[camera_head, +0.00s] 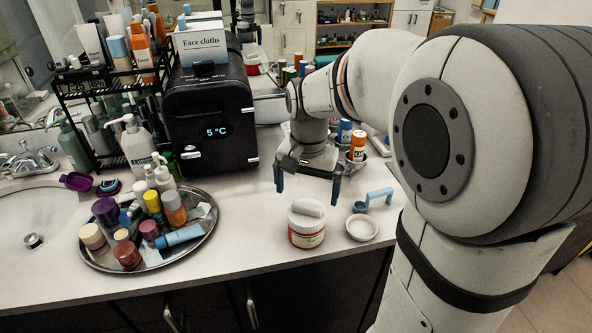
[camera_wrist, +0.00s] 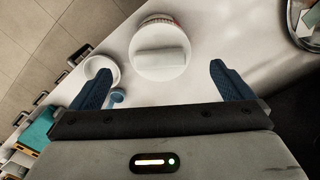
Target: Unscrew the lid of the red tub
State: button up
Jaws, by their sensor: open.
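The red tub (camera_head: 306,236) stands upright near the counter's front edge, with a red label and white body. Its white lid (camera_head: 307,212) is on top and has a raised bar across it. In the wrist view the lid (camera_wrist: 160,52) lies ahead of my fingers, its bar running nearly crosswise. My gripper (camera_head: 308,186) is open and empty, pointing down behind and above the tub. Its two blue fingers are spread wide, and in the wrist view my gripper (camera_wrist: 160,88) shows nothing between the fingertips. Most of the tub's side is hidden under the lid there.
A small white dish (camera_head: 362,228) and a light blue handled item (camera_head: 376,198) lie right of the tub. An oval metal tray (camera_head: 190,250) crowded with bottles is at left. A black cooler box (camera_head: 210,120) stands behind. Spray cans (camera_head: 357,146) stand behind my gripper.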

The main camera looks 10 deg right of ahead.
aim_at(308, 207)
notch_tip(308, 207, down, 7)
dwell(0.4)
jog(key=c, duration=1)
jog(key=n, duration=0.4)
jog(key=shift+s+d, duration=0.1)
jog(key=shift+c, duration=0.2)
jog(key=shift+n, duration=0.3)
jog(key=n, duration=0.4)
jog(key=shift+d, duration=0.15)
jog(key=shift+r, duration=0.1)
